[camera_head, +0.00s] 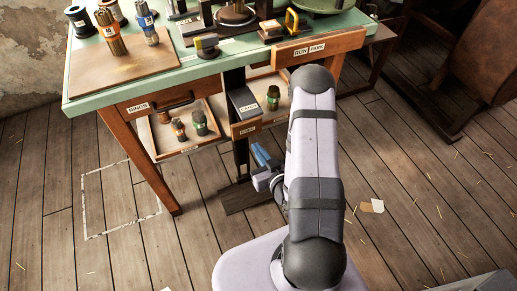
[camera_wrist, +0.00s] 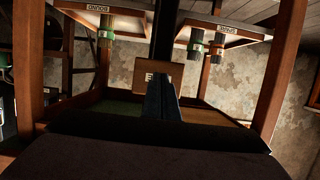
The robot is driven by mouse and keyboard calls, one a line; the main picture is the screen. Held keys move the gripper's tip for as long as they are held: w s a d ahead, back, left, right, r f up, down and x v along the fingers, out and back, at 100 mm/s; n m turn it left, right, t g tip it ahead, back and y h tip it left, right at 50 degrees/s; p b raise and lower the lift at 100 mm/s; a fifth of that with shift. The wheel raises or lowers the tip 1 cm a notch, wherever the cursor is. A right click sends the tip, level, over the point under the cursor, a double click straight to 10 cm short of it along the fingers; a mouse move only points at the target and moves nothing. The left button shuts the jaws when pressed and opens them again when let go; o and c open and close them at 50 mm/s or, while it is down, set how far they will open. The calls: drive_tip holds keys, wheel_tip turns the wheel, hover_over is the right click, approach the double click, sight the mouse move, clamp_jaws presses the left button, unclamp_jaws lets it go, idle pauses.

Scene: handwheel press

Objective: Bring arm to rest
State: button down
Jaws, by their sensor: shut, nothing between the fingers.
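My arm (camera_head: 314,150) stands upright in front of the bench, bent at its joints.
The green-topped bench (camera_head: 110,92) fills the upper left, with spools, pegs and press parts on it. A "RUN PARK" panel (camera_head: 330,44) is behind the arm.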

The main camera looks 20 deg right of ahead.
drive_tip(key=s+a+r+g, duration=0.3)
drive_tip(key=s+r+g, duration=0.2)
drive_tip(key=s+g, duration=0.25)
drive_tip(key=s+a+r+g, duration=0.4)
drive_tip(key=s+g, duration=0.3)
drive_tip(key=s, duration=0.1)
wheel_tip(320, 180, up, 27)
drive_tip(key=s+p, duration=0.1)
drive_tip(key=p, duration=2.5)
drive_tip(key=shift+r+p, duration=0.15)
drive_tip(key=shift+p, duration=0.25)
